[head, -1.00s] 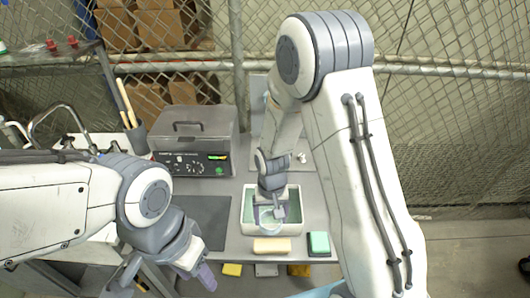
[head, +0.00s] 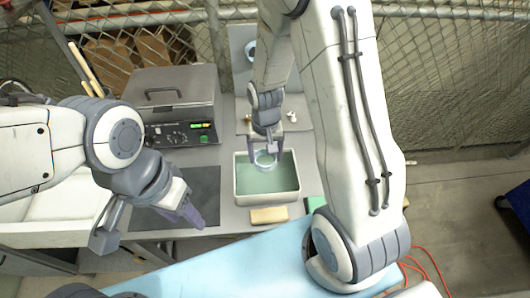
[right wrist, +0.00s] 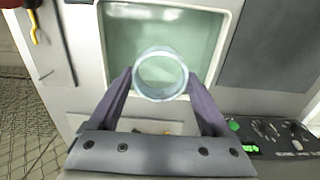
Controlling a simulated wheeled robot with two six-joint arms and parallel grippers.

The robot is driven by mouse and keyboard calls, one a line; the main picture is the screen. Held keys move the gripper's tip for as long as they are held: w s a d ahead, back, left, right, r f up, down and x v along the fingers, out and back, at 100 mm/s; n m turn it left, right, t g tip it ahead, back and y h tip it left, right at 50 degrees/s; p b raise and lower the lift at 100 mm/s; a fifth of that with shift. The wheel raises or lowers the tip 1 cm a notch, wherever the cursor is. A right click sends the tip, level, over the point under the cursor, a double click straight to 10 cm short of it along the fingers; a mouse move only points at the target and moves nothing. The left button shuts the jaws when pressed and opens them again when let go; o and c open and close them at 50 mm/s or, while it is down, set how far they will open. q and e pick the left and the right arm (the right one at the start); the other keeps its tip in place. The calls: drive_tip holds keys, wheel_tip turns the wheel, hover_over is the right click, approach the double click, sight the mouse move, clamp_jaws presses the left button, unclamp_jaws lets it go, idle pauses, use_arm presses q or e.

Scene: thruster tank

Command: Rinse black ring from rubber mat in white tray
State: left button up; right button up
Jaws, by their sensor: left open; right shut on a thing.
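A pale, clear-looking ring (head: 265,160) is held by my right gripper (head: 266,150) over the back part of the white tray (head: 268,200). The tray holds greenish liquid. In the right wrist view the ring (right wrist: 161,74) sits between the two fingertips, in front of the tray (right wrist: 103,45); its height above the liquid is hard to tell. The dark rubber mat (head: 195,187) lies left of the tray with no ring visible on it. My left gripper (head: 190,212) is open over the mat's front right corner. No black ring shows.
A grey machine (head: 172,100) with a lit green display stands behind the mat. A tan sponge (head: 269,215) lies in front of the tray, and a green block (head: 316,204) to its right is partly hidden by my right arm. A wire fence stands behind.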

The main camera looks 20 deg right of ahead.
wheel_tip(320, 180, down, 10)
drive_tip(key=b, duration=0.7)
drive_tip(key=shift+d, duration=0.1)
idle(0.5)
drive_tip(key=shift+s+d, duration=0.25)
drive_tip(key=shift+d, duration=0.45)
drive_tip(key=shift+a, duration=0.1)
drive_tip(key=shift+w+a, duration=0.2)
drive_tip(key=shift+a, duration=0.5)
